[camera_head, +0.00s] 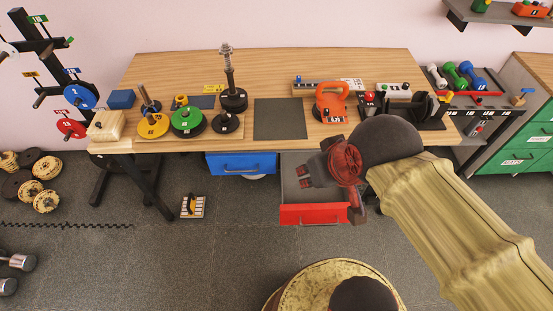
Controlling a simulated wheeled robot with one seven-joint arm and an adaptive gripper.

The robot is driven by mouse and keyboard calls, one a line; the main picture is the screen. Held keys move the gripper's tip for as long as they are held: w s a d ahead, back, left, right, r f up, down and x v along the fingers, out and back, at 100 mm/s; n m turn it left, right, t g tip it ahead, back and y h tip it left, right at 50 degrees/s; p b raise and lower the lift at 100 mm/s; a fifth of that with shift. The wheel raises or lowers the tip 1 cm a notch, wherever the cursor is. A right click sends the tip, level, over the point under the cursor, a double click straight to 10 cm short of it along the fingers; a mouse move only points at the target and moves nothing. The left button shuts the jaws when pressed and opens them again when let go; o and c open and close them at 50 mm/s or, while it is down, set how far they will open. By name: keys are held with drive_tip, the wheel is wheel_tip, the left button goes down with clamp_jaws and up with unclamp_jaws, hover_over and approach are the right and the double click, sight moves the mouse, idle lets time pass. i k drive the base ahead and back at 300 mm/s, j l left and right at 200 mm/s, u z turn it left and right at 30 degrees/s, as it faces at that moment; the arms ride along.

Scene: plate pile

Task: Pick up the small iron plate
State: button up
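A small dark plate (226,123), which looks like the small iron plate, lies on the wooden workbench (330,62) near its front edge. It is right of the green plate (187,121) and in front of a tall black stand with weights (233,97). My gripper (303,177) is in front of the bench, over the open drawer, pointing left. It is right of the small plate and apart from it. Nothing shows in its fingers, and their gap is too small to judge.
A yellow plate (152,125) stands left of the green one, and a dark mat (280,118) lies to the right. The open drawer with a red front (313,214) juts out below the bench. A round yellowish object (310,285) is at the bottom.

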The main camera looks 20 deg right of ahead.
sight(219, 127)
drive_tip(key=i+j+z, duration=0.15)
drive_tip(key=i+j, duration=0.15)
drive_tip(key=i+j+z, duration=0.1)
drive_tip(key=i+j, duration=0.15)
drive_tip(key=j, duration=0.2)
drive_tip(key=i+j+z, duration=0.15)
drive_tip(key=j, duration=0.25)
drive_tip(key=i+j+z, duration=0.15)
drive_tip(key=i+j, duration=0.2)
